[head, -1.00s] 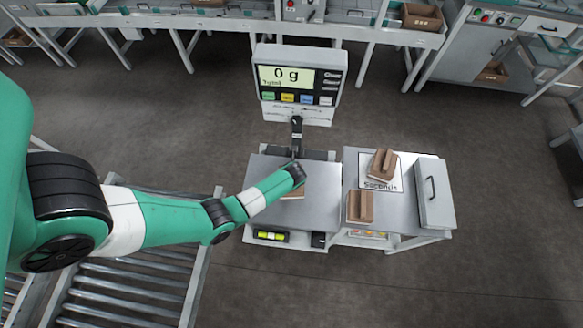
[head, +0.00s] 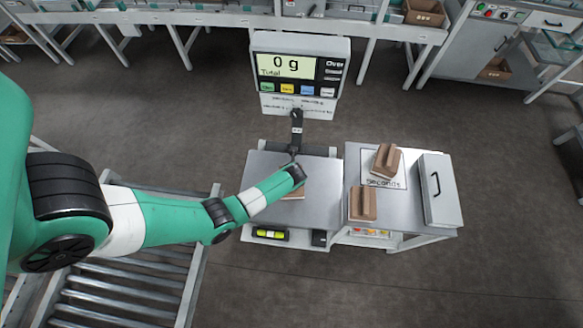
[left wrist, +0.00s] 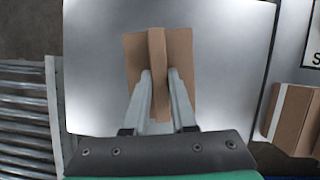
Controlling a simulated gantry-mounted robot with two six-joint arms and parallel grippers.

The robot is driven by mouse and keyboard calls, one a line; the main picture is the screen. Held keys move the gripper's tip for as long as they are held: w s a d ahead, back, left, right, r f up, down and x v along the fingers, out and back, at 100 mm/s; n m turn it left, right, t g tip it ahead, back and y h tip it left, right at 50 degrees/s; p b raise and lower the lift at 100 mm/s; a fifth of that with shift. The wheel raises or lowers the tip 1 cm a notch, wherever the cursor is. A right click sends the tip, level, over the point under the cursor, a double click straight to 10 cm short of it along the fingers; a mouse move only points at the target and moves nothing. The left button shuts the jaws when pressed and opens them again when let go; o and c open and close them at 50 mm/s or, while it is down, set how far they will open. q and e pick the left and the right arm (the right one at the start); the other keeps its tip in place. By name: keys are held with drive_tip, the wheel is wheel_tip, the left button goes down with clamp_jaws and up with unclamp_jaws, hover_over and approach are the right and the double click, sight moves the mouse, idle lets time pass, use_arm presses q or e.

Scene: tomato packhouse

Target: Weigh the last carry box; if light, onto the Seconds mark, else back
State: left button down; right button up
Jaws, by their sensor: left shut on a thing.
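My left gripper (left wrist: 160,88) is shut on the raised middle ridge of a brown carry box (left wrist: 134,60), over the bare metal plate of the scale (left wrist: 92,70). In the head view my arm hides most of this box (head: 296,193). I cannot tell whether the box touches the plate. The scale display (head: 286,66) reads 0 g. A second carry box (head: 387,160) stands on the Seconds mark (head: 385,183), covering part of it. A third carry box (head: 362,204) stands on the side table, in front of the mark. My right gripper is not in view.
The side table (head: 408,213) adjoins the scale on the right and bears a grey handled box or lid (head: 440,189) at its right end. A roller conveyor (head: 130,292) lies left of the scale. Benches run along the back.

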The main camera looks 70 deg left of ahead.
use_arm(q)
drive_tip(key=shift+f, duration=0.25)
drive_tip(key=c, duration=0.6)
unclamp_jaws()
drive_tip(key=shift+c, duration=0.2)
drive_tip(key=c, duration=0.3)
wheel_tip(320, 180, up, 7)
drive_tip(key=p, duration=0.7)
drive_tip(key=shift+r+p, duration=0.1)
drive_tip(key=shift+p, duration=0.25)
